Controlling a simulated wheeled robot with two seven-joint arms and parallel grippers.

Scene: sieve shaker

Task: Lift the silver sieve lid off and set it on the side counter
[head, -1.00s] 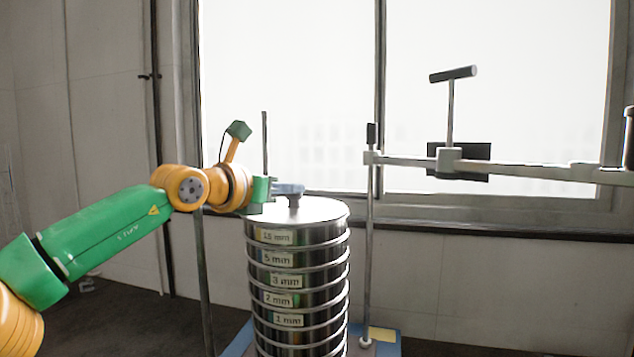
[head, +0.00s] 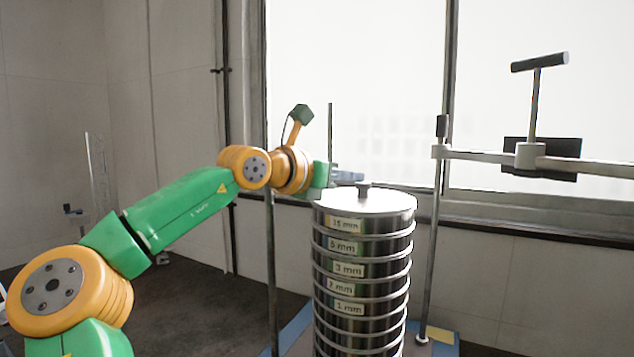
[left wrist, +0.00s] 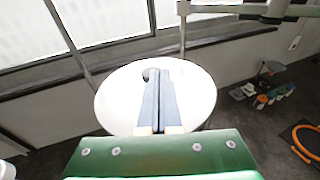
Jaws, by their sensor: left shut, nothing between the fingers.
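The silver lid (head: 385,203) lies flat on top of the sieve stack (head: 362,280), whose rings carry mm labels. A small knob (head: 363,190) stands at the lid's centre. My left gripper (head: 348,175) is above the lid, slightly left of and higher than the knob, apart from it in the head view. In the left wrist view the gripper's fingers (left wrist: 160,98) are together and empty. They reach across the pale lid (left wrist: 197,95) and cover most of the knob (left wrist: 150,75). My right gripper is in neither view. I see no side counter.
A vertical rod (head: 432,250) stands right of the stack, with a clamp arm (head: 485,156) and T-handle (head: 540,62) swung out to the right. Another rod (head: 331,130) rises behind the gripper. Windows and a sill are behind. Loose items (left wrist: 262,92) lie at right in the wrist view.

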